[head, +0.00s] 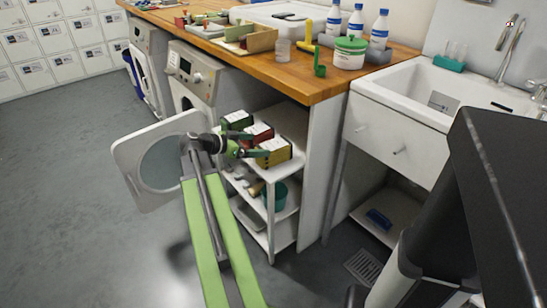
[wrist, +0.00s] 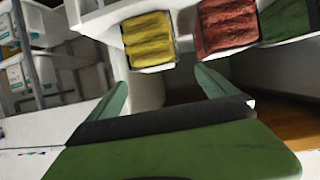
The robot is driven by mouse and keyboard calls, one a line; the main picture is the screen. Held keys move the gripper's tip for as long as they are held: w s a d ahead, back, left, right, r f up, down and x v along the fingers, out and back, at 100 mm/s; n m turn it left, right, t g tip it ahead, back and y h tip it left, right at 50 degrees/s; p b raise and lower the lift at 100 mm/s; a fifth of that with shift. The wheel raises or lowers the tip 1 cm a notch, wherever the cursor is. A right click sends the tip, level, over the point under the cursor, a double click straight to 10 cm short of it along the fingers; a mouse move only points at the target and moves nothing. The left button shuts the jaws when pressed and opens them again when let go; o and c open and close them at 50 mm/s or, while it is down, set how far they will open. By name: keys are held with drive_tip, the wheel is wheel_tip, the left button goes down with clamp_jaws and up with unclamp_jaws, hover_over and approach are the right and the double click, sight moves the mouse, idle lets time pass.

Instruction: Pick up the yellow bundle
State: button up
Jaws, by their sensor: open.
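The yellow bundle (head: 275,155) sits on the top shelf of a white rack (head: 289,129) under the counter, nearest the rack's front right. In the wrist view the yellow bundle (wrist: 148,40) lies just beyond the fingertips, roughly in line with the gap between them. My gripper (head: 250,146) is open and empty, close beside the bundles in the head view. In the wrist view my gripper (wrist: 163,86) shows two green fingers spread apart, with nothing between them. Part of the bundle's left side is hidden by a finger in the head view.
A red bundle (head: 262,134) and a green bundle (head: 237,119) stand beside the yellow one in a row. An open washer door (head: 159,160) is left of my arm. The wooden counter (head: 310,88) overhangs the rack. A white sink cabinet (head: 392,125) is at right.

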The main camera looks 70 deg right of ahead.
sight(269, 146)
drive_tip(key=x, duration=0.4)
drive_tip(key=shift+b, duration=0.35)
drive_tip(key=b+x, duration=0.1)
drive_tip(key=x, duration=0.1)
drive_tip(key=b+x, duration=0.1)
drive_tip(key=x, duration=0.2)
drive_tip(key=shift+s+a+f+b, duration=0.15)
drive_tip(key=shift+f+b, duration=0.15)
drive_tip(key=shift+f, duration=0.1)
drive_tip(key=c, duration=1.8)
